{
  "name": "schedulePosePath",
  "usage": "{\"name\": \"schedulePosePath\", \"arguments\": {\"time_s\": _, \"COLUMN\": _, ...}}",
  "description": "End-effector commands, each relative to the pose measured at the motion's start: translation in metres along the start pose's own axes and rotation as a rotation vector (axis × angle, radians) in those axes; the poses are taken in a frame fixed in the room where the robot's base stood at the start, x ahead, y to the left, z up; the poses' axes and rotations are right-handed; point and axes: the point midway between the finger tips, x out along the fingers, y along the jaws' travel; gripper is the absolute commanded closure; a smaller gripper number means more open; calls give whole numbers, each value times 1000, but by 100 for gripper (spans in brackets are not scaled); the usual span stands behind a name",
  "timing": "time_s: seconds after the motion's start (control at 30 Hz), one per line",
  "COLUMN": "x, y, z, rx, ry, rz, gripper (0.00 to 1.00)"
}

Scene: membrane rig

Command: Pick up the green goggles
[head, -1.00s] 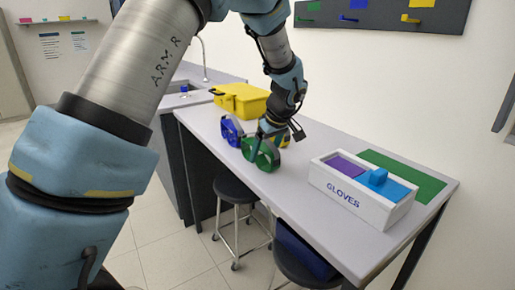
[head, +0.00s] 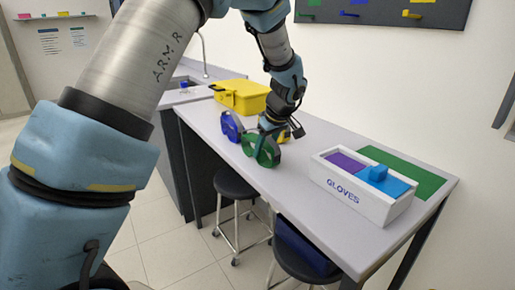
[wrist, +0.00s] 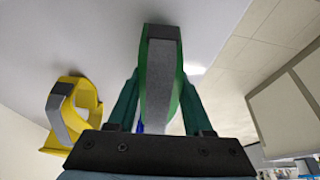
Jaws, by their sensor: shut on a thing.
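The green goggles (head: 262,150) are at the middle of the grey bench, near its front edge, in the head view. My gripper (head: 270,132) reaches down onto them from above. In the wrist view the goggles (wrist: 161,85) stand between the two fingers of my gripper (wrist: 160,95), which is shut on them, one finger on each side of the band. I cannot tell whether the goggles touch the bench or hang just above it.
Blue goggles (head: 231,126) stand just left of the green ones. Yellow goggles (wrist: 74,112) are close by in the wrist view. A yellow case (head: 243,97) lies behind. A white glove box (head: 343,189) and a green mat (head: 425,183) are at the right. Stools (head: 236,184) stand in front.

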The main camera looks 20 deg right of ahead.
Motion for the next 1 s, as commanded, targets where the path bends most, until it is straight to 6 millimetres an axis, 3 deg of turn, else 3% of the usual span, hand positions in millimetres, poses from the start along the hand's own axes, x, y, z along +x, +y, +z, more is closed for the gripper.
{"name": "schedulePosePath", "arguments": {"time_s": 0.43, "x": -8, "y": 1, "z": -4, "rx": -2, "ry": 2, "rz": 3, "gripper": 100}}
{"name": "schedulePosePath", "arguments": {"time_s": 0.8, "x": -70, "y": 1, "z": -30, "rx": -2, "ry": 1, "rz": 5, "gripper": 100}}
{"name": "schedulePosePath", "arguments": {"time_s": 1.0, "x": -95, "y": 0, "z": -40, "rx": 0, "ry": 1, "rz": 2, "gripper": 100}}
